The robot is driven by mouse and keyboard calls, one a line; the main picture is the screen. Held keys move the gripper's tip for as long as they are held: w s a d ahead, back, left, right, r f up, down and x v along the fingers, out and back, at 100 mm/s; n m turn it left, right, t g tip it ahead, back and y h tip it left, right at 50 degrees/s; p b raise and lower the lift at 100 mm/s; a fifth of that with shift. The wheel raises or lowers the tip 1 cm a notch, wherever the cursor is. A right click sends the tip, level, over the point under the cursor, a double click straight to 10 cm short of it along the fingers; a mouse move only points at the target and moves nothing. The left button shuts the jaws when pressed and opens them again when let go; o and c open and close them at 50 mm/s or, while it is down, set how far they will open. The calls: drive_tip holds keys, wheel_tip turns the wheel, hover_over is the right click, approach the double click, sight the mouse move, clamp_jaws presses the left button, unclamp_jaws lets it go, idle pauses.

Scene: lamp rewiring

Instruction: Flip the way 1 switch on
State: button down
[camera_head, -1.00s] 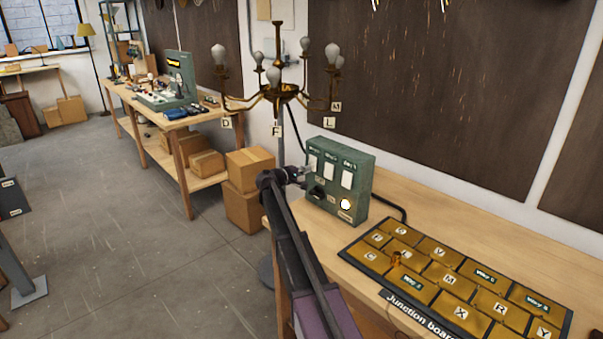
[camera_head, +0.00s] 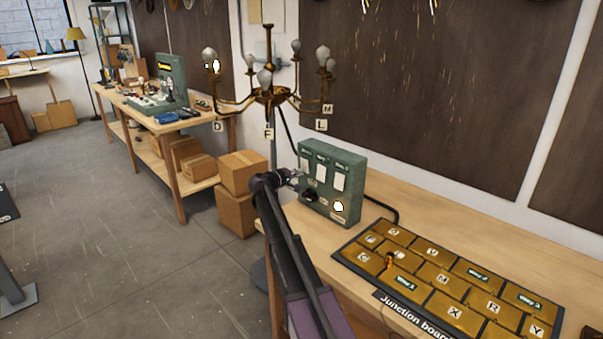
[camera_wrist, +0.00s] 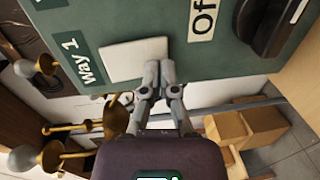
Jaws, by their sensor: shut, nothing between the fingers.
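The green control box (camera_head: 348,212) stands on the bench with three white switches. The way 1 switch (camera_wrist: 130,60) is a white plate beside the "Way 1" label (camera_wrist: 82,62) in the wrist view. My gripper (camera_wrist: 158,74) is shut and empty, its fingertips at the lower edge of that switch; contact cannot be told for certain. In the head view my gripper (camera_head: 291,178) is at the box's left side. The brass chandelier (camera_head: 270,94) hangs behind the box. Its left bulb (camera_head: 213,66) shows a bright white spot; the other bulbs look grey.
A dark knob (camera_wrist: 272,25) sits near an "Off" label (camera_wrist: 206,18). A round light (camera_head: 338,206) glows on the box. The junction board (camera_head: 450,285) lies at right on the bench. Cardboard boxes (camera_head: 242,172) stand behind my arm.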

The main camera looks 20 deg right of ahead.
drive_tip(key=f+b+v, duration=0.1)
drive_tip(key=f+v, duration=0.2)
drive_tip(key=v, duration=1)
drive_tip(key=shift+a+b, duration=0.35)
drive_tip(key=shift+a, duration=0.05)
drive_tip(key=shift+s, duration=0.1)
drive_tip(key=s+a+f+m+g+y+p, duration=0.15)
drive_tip(key=s+f+y, duration=0.3)
drive_tip(key=s, duration=0.55)
drive_tip(key=s+a+f+m+g+y+p, duration=0.1)
drive_tip(key=s+a+f+m+g+y, duration=0.3)
drive_tip(key=s, duration=0.6)
drive_tip(key=s+a+f+y+p, duration=0.1)
drive_tip(key=s+a+y, duration=0.2)
drive_tip(key=s, duration=0.5)
drive_tip(key=s+a+f+n+y+p, duration=0.1)
drive_tip(key=s+a+y, duration=0.3)
drive_tip(key=s, duration=0.5)
drive_tip(key=shift+s+a+f, duration=0.15)
drive_tip(key=shift+a+f, duration=0.55)
drive_tip(key=shift+f, duration=0.05)
drive_tip(key=shift+n, duration=0.25)
